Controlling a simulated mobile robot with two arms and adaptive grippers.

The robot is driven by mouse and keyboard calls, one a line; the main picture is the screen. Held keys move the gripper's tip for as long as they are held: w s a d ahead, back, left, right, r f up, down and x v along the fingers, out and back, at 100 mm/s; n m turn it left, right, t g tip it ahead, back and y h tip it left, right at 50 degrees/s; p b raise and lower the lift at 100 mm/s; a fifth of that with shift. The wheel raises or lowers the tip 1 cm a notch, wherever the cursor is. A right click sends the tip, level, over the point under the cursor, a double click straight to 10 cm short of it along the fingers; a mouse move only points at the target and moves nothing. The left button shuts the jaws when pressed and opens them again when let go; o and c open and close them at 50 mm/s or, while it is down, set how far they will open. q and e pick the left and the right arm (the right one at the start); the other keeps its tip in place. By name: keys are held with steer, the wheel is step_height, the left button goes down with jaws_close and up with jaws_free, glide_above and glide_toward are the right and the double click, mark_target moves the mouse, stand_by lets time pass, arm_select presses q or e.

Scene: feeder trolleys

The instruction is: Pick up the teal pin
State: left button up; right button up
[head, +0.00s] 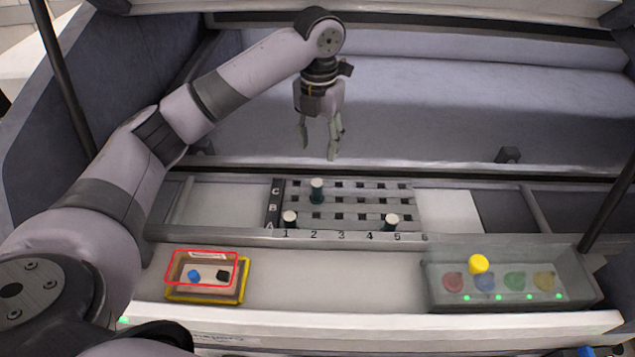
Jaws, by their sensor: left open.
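A slotted board (362,208) with rows A to C and numbered columns holds three upright pins with pale tops. A dark teal pin (317,192) stands near the back at column 2. A similar dark greenish pin (391,223) stands at the front right, near column 5. A nearly black pin (290,220) stands at the front left, near column 1. From colour alone I cannot firmly tell the first two apart. My left gripper (319,152) is open and empty, pointing down above and behind the board, apart from the pins. My right gripper is not in view.
A yellow tray (205,297) with a red frame holds a blue piece (194,275) and a black piece (223,276). A grey box (590,290) at right has several coloured round spots and a yellow knob (479,264). The ledge between them is clear.

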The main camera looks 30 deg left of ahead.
mark_target(317, 182)
arm_select(q)
step_height(317, 182, down, 10)
steer(key=shift+r+p, duration=0.1)
steer(key=shift+p, duration=0.5)
steer(key=f, duration=0.3)
steer(key=f+p, duration=0.1)
steer(key=f, duration=0.1)
steer(key=shift+w+a, duration=0.15)
steer(key=shift+a, duration=0.15)
steer(key=shift+f, duration=0.1)
steer(key=shift+c, duration=0.5)
jaws_close()
